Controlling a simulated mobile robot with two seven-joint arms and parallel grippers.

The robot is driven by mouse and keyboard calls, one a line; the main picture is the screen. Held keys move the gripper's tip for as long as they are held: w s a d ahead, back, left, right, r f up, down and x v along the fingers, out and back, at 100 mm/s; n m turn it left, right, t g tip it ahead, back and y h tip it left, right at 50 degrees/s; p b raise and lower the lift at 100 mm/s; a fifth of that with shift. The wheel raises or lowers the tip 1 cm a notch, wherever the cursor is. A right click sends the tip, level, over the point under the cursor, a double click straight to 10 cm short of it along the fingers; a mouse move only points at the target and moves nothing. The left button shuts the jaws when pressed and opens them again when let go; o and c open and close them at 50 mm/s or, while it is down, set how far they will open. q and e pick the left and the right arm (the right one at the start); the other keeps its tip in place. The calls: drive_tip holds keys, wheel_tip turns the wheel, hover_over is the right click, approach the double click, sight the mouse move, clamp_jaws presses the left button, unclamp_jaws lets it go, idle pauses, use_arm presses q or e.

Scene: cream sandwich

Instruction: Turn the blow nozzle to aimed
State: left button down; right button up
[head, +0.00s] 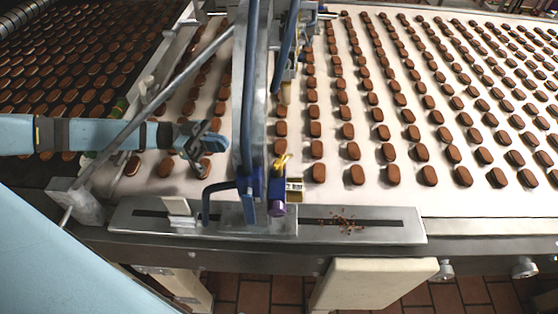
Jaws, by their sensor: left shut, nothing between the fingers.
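My left gripper (202,158) is above the left part of the cream conveyor belt, its fingers shut with nothing between them. A blue and purple fitting (277,208) with a yellow piece (281,163) above it hangs at the foot of the upright metal post (246,70). It looks like the blow nozzle, but I cannot tell for sure or read its exact aim. My left gripper is to the left of this fitting and apart from it. My right gripper is not in view.
Brown biscuits stand in rows on the belt (450,195). Brown crumbs (346,223) lie on the slotted metal rail plate (395,232) right of the fitting. A slanted metal rod (150,108) runs close to my left arm. A white block (179,212) stands on the plate's left part.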

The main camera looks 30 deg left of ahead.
sight(284, 160)
use_arm(q)
drive_tip(key=f+p+x, duration=0.1)
drive_tip(key=p+x, duration=0.2)
drive_tip(key=x, duration=1.1)
drive_tip(key=shift+w+p, duration=0.25)
drive_tip(key=shift+p, duration=0.05)
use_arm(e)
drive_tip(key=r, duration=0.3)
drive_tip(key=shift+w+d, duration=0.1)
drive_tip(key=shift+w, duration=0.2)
